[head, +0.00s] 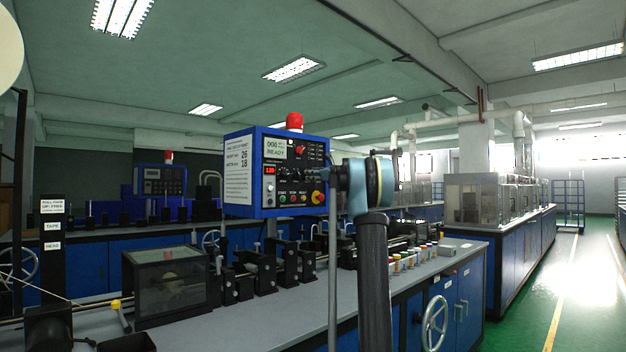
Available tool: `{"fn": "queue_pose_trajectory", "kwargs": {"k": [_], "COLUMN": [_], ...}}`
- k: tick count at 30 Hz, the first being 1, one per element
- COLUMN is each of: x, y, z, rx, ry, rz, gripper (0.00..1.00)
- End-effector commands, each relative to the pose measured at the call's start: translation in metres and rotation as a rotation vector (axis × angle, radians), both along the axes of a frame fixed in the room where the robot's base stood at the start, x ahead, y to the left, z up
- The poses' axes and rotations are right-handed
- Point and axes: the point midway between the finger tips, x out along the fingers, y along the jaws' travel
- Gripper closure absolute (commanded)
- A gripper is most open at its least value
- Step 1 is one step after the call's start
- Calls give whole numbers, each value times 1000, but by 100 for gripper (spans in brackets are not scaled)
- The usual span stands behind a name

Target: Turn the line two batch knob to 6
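A blue control box (252,170) stands above the bench in the middle, under a red beacon. The labels are too small to read, so I cannot tell which knob is the line two batch knob. My gripper (338,178) is at the box's right edge, seen small and partly hidden by my own wrist. Its fingers do not show clearly, nor whether they touch anything.
A white notice (238,171) is on the box's left side. A second blue panel (160,181) stands farther back left. A green aisle (585,290) is open at right.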

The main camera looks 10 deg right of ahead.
Motion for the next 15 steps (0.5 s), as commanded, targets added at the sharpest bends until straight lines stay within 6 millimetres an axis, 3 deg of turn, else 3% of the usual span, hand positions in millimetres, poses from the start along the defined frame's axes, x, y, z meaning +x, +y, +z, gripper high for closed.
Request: {"fn": "queue_pose_trajectory", "kwargs": {"k": [5, 6, 10, 15], "x": [0, 0, 0, 0], "y": [0, 0, 0, 0], "z": [0, 0, 0, 0], "rx": [0, 0, 0, 0], "ry": [0, 0, 0, 0], "rz": [0, 0, 0, 0], "gripper": [70, 73, 100, 100]}}
